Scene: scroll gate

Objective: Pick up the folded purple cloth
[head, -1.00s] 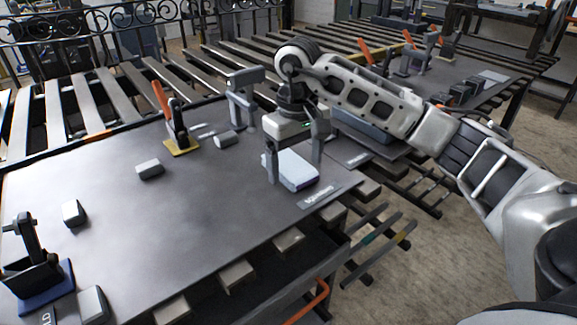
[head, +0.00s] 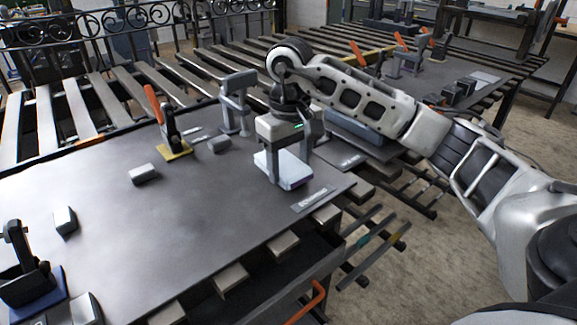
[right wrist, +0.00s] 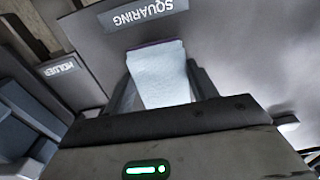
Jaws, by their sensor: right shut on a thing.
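The folded cloth (head: 287,171) is pale on top with a purple edge. It is near the right front edge of the dark table, beside the SQUARING label. My right gripper (head: 289,168) points down over it, shut on it with one finger on each side. In the right wrist view the pale cloth (right wrist: 160,75) sits between the two fingers, with a thin purple line at its far edge. Whether its underside touches the table is hard to tell. My left gripper is not in view.
A clamp with an orange handle (head: 155,105) on a yellow base and a grey stand (head: 236,100) are behind the gripper. Small grey blocks (head: 143,174) and a blue-based clamp (head: 28,285) are at left. The middle of the table (head: 180,220) is clear.

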